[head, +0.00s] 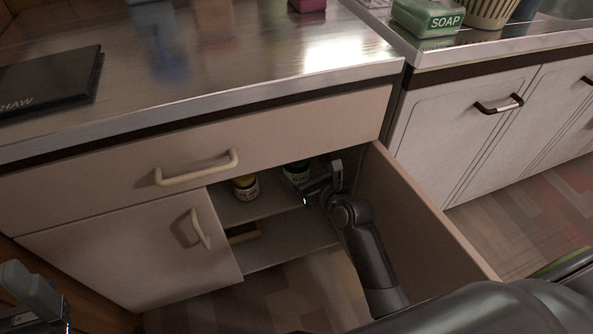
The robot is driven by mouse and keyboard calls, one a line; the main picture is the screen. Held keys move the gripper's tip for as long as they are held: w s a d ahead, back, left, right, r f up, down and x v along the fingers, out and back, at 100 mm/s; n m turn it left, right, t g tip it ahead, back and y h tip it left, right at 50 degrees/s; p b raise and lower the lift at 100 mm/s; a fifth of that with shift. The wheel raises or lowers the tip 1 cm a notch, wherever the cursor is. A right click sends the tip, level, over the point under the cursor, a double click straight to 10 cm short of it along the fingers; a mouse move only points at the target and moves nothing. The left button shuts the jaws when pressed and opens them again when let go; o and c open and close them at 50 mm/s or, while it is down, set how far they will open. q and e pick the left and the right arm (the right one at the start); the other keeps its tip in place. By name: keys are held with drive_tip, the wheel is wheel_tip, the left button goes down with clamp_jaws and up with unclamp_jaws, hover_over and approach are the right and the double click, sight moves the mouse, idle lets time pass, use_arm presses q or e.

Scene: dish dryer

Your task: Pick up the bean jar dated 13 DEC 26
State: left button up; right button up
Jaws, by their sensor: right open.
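Two small jars stand on the upper shelf inside the open lower cabinet. The left jar (245,188) has a yellow lid and a pale label. The right jar (296,174) has a dark top and a pale label, and it is partly in shadow. The labels are too small to read, so I cannot tell which one bears the date 13 DEC 26. My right gripper (316,187) is open inside the cabinet, close to the right jar on its right side. I cannot tell whether it touches it. Part of my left gripper (35,290) shows at the lower left edge, away from the jars.
The open cabinet door (420,215) stands to the right of my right arm. The closed left door (130,250) and a drawer front (290,140) border the opening. A brownish object (243,233) lies on the lower shelf. A dark book (50,80) and soap box (428,17) are on the counters.

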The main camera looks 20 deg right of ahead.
drive_tip(key=shift+f+b+x, duration=0.15)
drive_tip(key=shift+b+x, duration=0.15)
drive_tip(key=shift+x, duration=0.3)
drive_tip(key=shift+f+b+x, duration=0.15)
drive_tip(key=shift+b+x, duration=0.15)
drive_tip(key=shift+x, duration=0.3)
drive_tip(key=shift+w+a, duration=0.1)
drive_tip(key=shift+w, duration=0.35)
drive_tip(key=shift+r, duration=0.1)
drive_tip(key=c, duration=1.4)
